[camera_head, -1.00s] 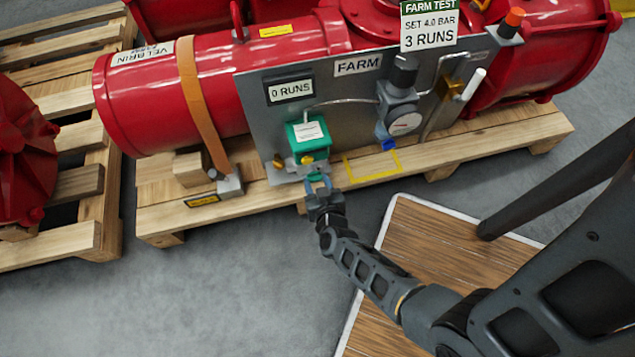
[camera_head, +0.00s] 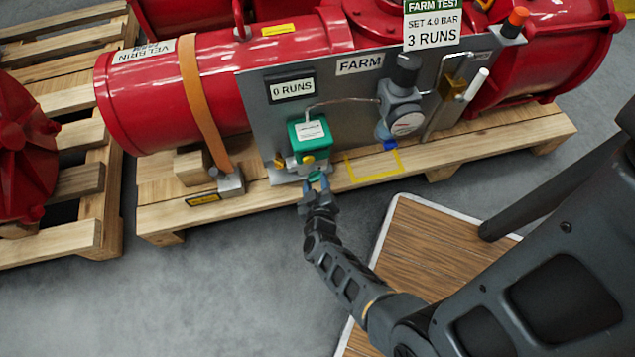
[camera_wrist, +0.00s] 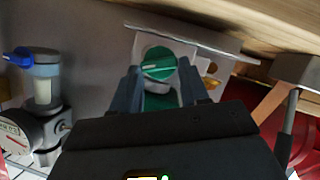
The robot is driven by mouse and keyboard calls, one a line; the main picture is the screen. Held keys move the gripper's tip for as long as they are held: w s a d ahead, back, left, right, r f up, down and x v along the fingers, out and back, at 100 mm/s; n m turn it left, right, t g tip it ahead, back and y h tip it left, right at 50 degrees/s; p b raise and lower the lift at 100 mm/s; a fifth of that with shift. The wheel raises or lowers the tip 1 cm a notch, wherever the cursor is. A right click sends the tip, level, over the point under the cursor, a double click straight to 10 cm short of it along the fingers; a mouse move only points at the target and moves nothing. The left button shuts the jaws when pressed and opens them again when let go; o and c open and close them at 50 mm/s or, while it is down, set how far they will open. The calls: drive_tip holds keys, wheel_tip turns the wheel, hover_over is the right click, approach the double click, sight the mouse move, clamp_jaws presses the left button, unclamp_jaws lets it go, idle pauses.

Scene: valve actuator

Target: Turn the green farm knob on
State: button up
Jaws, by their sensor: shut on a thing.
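The green farm knob (camera_wrist: 158,66) is round with a pale line across its face. It sits under the green valve box (camera_head: 311,139) on the grey FARM panel. In the head view the knob (camera_head: 315,177) is small and partly hidden by my fingers. My gripper (camera_head: 316,186) reaches up to it from the front of the pallet. In the wrist view my gripper (camera_wrist: 160,82) has one finger on each side of the knob and is shut on it. The pale line lies slightly tilted from level in that view. A display (camera_head: 291,88) reads "0 RUNS".
A gauge with a regulator (camera_head: 402,118) and a blue drain knob (camera_head: 390,145) are right of the box. A white-handled lever (camera_head: 476,84) is farther right. The wooden pallet (camera_head: 250,210) edge runs just behind my gripper. The grey floor at front left is clear.

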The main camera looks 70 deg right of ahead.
drive_tip(key=n+b, duration=0.1)
drive_tip(key=n+g+h+b, duration=0.1)
drive_tip(key=n+b, duration=0.1)
drive_tip(key=f+n+h+b, duration=0.1)
drive_tip(key=b, duration=0.1)
drive_tip(key=shift+w+a+f+n+g, duration=0.1)
drive_tip(key=shift+w+a+n+g, duration=0.2)
drive_tip(key=shift+g, duration=0.1)
drive_tip(key=shift+n+h+b, duration=0.6)
drive_tip(key=shift+n+b, duration=0.4)
drive_tip(key=shift+b, duration=0.15)
drive_tip(key=shift+w+f+n+h+b, duration=0.1)
drive_tip(key=shift+n+h+b, duration=0.45)
drive_tip(key=shift+n, duration=0.85)
drive_tip(key=shift+h, duration=0.25)
drive_tip(key=o, duration=1.1)
drive_tip(key=shift+c, duration=0.2)
drive_tip(key=p+v, duration=0.1)
drive_tip(key=v, duration=0.7)
